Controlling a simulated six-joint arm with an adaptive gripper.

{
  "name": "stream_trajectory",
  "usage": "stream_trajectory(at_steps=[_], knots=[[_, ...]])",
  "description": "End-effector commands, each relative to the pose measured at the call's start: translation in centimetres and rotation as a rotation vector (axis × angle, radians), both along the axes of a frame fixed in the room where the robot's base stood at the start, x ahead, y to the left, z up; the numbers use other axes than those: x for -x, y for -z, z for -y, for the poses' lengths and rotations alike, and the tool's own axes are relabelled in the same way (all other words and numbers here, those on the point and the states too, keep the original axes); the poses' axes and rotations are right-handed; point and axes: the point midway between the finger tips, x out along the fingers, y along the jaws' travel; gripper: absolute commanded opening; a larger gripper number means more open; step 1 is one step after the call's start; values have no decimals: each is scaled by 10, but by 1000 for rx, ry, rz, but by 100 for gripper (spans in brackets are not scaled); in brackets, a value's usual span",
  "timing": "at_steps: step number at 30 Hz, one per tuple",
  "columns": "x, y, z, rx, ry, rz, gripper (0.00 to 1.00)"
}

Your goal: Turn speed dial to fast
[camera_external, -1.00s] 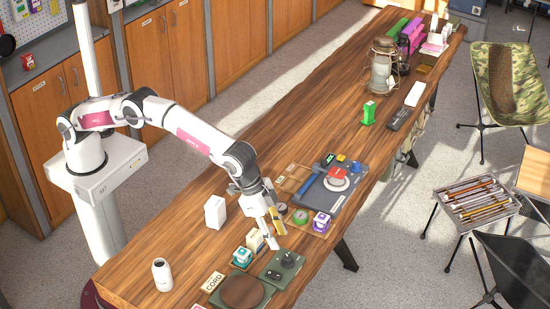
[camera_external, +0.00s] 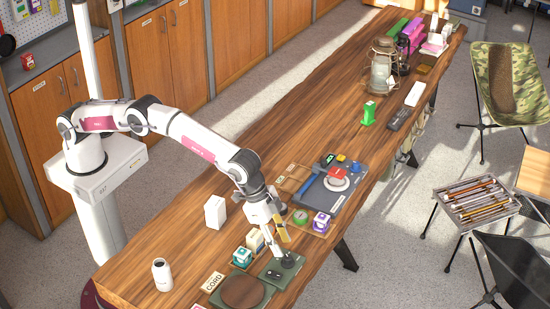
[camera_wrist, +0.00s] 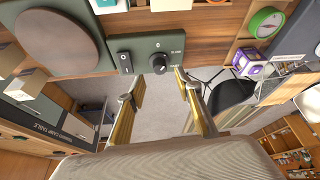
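The speed dial (camera_wrist: 158,63) is a round black knob on a dark green control panel (camera_wrist: 140,47). In the wrist view small white lettering shows above and below its right side, too small to read surely. My gripper (camera_wrist: 156,86) is open, its two yellow-and-grey fingers spread. The dial appears just beyond the fingertips, between their lines; I see no clear contact. In the external view my gripper (camera_external: 281,256) points down at the panel, and its fingers partly hide the dial (camera_external: 289,260).
A black rocker switch (camera_wrist: 123,62) sits left of the dial, near a round brown disc (camera_wrist: 58,38). Small boxes (camera_external: 255,241) stand close behind the panel.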

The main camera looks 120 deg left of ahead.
Motion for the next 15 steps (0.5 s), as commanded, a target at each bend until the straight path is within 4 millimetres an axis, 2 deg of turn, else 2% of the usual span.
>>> stream_trajectory(at_steps=[9, 15], knots=[[-11, 27, -2, 0, 0, 0, 35], [-16, 38, -3, 0, 0, 0, 35]])
